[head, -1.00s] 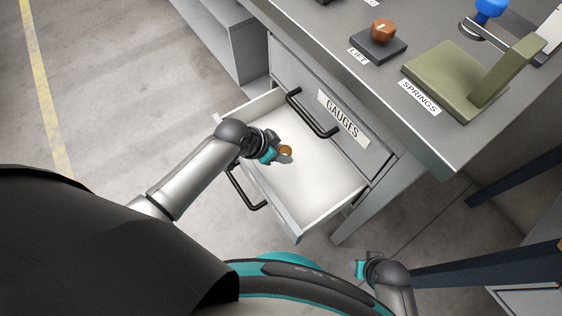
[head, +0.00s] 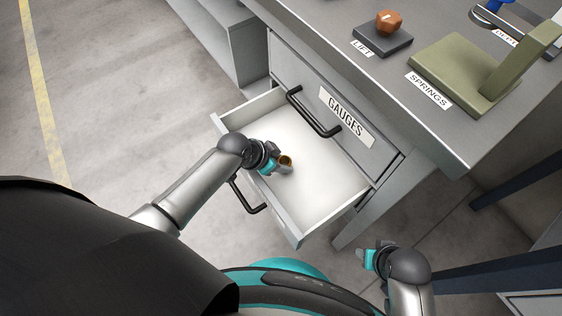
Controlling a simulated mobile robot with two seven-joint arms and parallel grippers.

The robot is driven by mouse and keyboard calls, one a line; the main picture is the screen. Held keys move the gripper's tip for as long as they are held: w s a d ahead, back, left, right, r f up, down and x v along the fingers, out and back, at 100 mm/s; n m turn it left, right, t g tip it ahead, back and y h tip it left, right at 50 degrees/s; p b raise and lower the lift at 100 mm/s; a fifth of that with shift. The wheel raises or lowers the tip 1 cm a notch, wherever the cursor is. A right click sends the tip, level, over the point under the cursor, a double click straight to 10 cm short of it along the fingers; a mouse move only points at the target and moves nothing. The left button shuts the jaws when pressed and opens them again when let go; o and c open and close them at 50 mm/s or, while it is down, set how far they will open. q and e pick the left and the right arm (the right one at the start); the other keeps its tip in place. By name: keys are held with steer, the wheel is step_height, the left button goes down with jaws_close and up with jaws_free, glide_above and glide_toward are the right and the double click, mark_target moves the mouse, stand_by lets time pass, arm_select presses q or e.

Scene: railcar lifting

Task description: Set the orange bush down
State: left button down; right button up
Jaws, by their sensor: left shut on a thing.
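The orange bush (head: 286,160) is a small ring-shaped piece at the tips of my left gripper (head: 279,164). The gripper is shut on it, over the open drawer (head: 325,190). I cannot tell whether the bush touches the drawer floor. The gripper's fingers hide part of the bush. My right gripper (head: 368,256) is beside the drawer at the lower right, away from the bush, and I cannot tell whether its jaws are open.
The open drawer has a white, empty floor. Above it is a closed drawer labelled GAUGES (head: 345,118). The bench top (head: 440,130) carries a dark LIFT block (head: 383,40) with an orange-brown knob and an olive SPRINGS stand (head: 465,75).

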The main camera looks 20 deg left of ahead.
arm_select(q)
steer(key=shift+f, duration=0.1)
steer(key=shift+c, duration=1.9)
jaws_free()
arm_select(e)
steer(key=shift+r, duration=0.15)
arm_select(q)
steer(key=shift+r, duration=0.25)
steer(key=p+v, duration=0.3)
steer(key=v, duration=0.3)
steer(key=shift+f+p, duration=0.1)
steer(key=shift+p, duration=0.2)
steer(key=shift+p+v, duration=1.45)
steer(key=shift+v, duration=1.5)
arm_select(e)
steer(key=s+d+f, duration=0.5)
steer(key=s+f, duration=0.2)
steer(key=f, duration=0.3)
steer(key=shift+s+f+g+h, duration=0.3)
steer(key=shift+s+f, duration=0.05)
steer(key=shift+s, duration=0.05)
